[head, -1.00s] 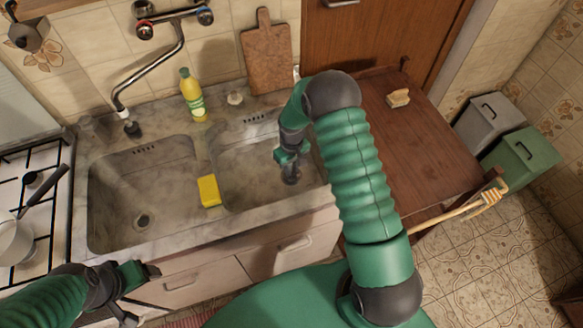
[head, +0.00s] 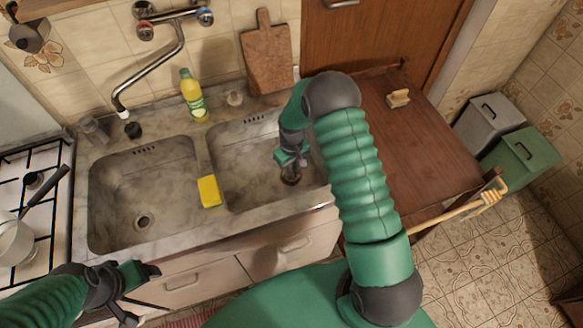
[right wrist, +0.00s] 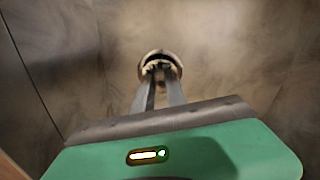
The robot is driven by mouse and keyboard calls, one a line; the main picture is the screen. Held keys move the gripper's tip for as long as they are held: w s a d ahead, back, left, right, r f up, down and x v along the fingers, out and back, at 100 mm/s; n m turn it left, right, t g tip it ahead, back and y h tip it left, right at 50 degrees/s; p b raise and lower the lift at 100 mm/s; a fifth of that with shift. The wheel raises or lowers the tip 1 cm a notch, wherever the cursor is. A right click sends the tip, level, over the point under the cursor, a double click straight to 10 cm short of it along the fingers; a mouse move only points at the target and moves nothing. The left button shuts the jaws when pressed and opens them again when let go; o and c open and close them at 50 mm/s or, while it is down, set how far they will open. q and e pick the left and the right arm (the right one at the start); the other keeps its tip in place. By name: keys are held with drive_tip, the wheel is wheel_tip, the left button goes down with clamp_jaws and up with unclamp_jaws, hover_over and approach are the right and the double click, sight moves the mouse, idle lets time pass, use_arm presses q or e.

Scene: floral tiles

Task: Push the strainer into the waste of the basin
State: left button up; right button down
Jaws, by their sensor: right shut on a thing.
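My right gripper (head: 290,178) reaches down into the right basin (head: 235,165), near its floor. In the right wrist view the two fingers (right wrist: 158,78) are close together, with their tips at the strainer (right wrist: 158,58), a small round metallic piece, and they are shut on it. The waste under it is hidden by the strainer and fingers, so I cannot tell how deep the strainer sits. My left gripper (head: 140,292) is open and empty in front of the counter, low on the left.
The left basin (head: 115,200) has its own open waste (head: 143,222). A yellow sponge (head: 208,191) lies on the divider. A yellow bottle (head: 192,95), a cutting board (head: 266,55) and the tap (head: 150,72) stand behind. A wooden table (head: 405,140) is on the right, the hob (head: 30,205) on the left.

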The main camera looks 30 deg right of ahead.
idle(0.4)
drive_tip(key=shift+f+b, duration=0.55)
drive_tip(key=shift+f, duration=0.4)
drive_tip(key=c, duration=1.3)
unclamp_jaws()
wheel_tip(320, 180, up, 17)
drive_tip(key=shift+f+p, duration=0.1)
drive_tip(key=shift+p, duration=0.2)
